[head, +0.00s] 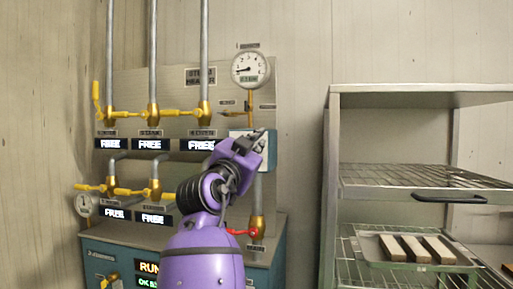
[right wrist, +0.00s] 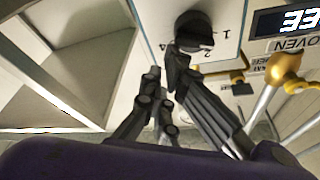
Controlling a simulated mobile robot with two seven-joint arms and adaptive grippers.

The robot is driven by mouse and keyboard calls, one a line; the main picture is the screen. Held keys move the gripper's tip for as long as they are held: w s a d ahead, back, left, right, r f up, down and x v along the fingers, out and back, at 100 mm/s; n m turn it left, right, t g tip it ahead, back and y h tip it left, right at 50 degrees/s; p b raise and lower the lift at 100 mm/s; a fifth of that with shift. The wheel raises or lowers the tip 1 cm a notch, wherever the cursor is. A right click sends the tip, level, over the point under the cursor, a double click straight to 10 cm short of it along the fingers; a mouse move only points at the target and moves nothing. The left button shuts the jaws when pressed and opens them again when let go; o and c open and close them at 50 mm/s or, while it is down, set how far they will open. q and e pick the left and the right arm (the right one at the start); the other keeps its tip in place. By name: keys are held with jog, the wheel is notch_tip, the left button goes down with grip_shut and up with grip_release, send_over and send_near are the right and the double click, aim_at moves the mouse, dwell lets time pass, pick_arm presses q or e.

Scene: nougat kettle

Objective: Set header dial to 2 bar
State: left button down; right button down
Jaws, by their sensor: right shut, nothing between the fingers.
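The header dial (right wrist: 194,27) is a black round knob on a pale plate in the right wrist view, with the marks 1, 2 and 4 around its lower side. My right gripper (right wrist: 165,75) is shut and empty, its fingertips just below the knob; one finger overlaps the knob's lower edge in the picture, and I cannot tell whether they touch. In the head view the right gripper (head: 253,141) is in front of the blue-edged dial plate (head: 270,150) and hides the knob. The knob's exact setting is unclear. My left gripper is not in view.
A round pressure gauge (head: 250,69) sits above the dial plate. Yellow valves (head: 152,113) on grey pipes are to the left, and a red handle (head: 242,232) is below. A metal rack (head: 430,96) stands to the right, with a tray (head: 372,257) of bars on it.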

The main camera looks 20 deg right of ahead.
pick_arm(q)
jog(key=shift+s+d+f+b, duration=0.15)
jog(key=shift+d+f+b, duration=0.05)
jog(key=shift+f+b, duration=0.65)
pick_arm(e)
jog(key=shift+d+f+m+g, duration=0.1)
jog(key=shift+f+m+g, duration=0.25)
jog(key=shift+m, duration=0.65)
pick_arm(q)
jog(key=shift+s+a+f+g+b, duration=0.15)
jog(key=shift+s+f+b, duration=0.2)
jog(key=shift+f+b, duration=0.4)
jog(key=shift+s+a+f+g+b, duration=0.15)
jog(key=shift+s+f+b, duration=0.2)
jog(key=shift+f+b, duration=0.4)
pick_arm(e)
jog(key=shift+s+d+f+m+g+h, duration=0.15)
jog(key=shift+f+m+g, duration=0.2)
jog(key=shift+m, duration=0.4)
jog(key=shift+w+a+f+m+g+h, duration=0.1)
jog(key=shift+f+m+g, duration=0.25)
jog(key=shift+m, duration=0.35)
jog(key=shift+s+d+f+m+g+h, duration=0.15)
jog(key=shift+f+m+g, duration=0.15)
jog(key=shift+m, duration=0.45)
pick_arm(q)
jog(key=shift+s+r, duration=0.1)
pick_arm(e)
jog(key=shift+w+f, duration=0.1)
jog(key=shift+f, duration=0.05)
